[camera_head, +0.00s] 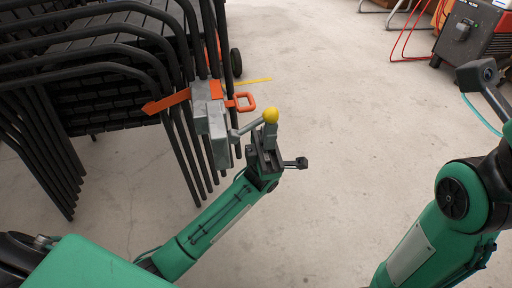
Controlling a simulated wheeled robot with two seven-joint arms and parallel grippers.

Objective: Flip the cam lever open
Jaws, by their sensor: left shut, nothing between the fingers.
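The cam lever (252,124) is a grey rod with a yellow ball at its tip (271,115). It runs from a grey metal clamp body (211,120), which sits against black stacked chair frames. An orange strap (168,102) and an orange loop (243,102) are at the clamp. My left gripper (269,136) is shut and empty, with its tips right at the yellow ball. The tips overlap the ball's lower side; I cannot tell whether they touch it.
Stacked black chairs (100,75) fill the upper left, close beside my left arm. A machine on wheels (473,32) with red and teal hoses stands at the top right. The concrete floor (335,90) in the middle is clear.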

